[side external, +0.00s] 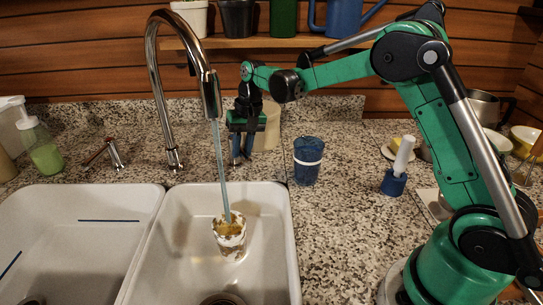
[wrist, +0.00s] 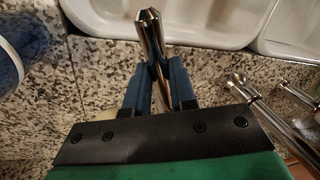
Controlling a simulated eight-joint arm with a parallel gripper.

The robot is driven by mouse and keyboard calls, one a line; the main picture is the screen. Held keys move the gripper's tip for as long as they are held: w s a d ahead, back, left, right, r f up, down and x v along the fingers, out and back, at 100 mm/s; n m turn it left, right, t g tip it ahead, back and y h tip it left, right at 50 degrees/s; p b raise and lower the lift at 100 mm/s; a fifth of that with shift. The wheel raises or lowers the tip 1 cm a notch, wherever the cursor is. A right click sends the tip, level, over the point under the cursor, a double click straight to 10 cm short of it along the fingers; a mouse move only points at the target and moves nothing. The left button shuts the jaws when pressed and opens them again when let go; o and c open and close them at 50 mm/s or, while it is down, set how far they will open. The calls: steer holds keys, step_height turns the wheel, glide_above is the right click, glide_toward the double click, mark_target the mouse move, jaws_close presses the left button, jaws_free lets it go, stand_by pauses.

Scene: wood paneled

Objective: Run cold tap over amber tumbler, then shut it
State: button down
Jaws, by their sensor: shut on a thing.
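My gripper (side external: 241,158) is right of the tall faucet, pointing down behind the right basin. In the wrist view its blue fingers are shut on a metal tap handle (wrist: 151,38), taken to be the cold tap; the side view mostly hides it. Bluish water (side external: 220,170) runs from the faucet spout (side external: 211,95). It falls into a tumbler (side external: 230,242), pale with amber-brown patches and amber at its mouth, standing in the right basin. I cannot tell how full it is.
A second tap handle (side external: 106,155) stands left of the faucet. A blue cup with a white band (side external: 307,172) is on the counter right of my gripper. A brush in a blue holder (side external: 394,182) stands farther right. The left basin (side external: 60,245) looks mostly clear.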

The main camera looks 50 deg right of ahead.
steer(key=c, duration=0.7)
jaws_free()
steer(key=r, duration=0.3)
steer(key=d+r, duration=0.1)
steer(key=r, duration=0.1)
steer(key=shift+s+r, duration=0.25)
steer(key=shift+r, duration=0.05)
steer(key=s+a+n+t, duration=0.1)
steer(key=s+t, duration=0.1)
steer(key=s, duration=0.3)
steer(key=s+a+n+t+h, duration=0.1)
steer(key=s+n+t, duration=0.1)
steer(key=s, duration=0.4)
steer(key=s+a+r+n+t+h, duration=0.1)
steer(key=s+n+t, duration=0.1)
steer(key=s, duration=0.3)
steer(key=shift+s+a+r, duration=0.1)
steer(key=shift+s+a, duration=0.25)
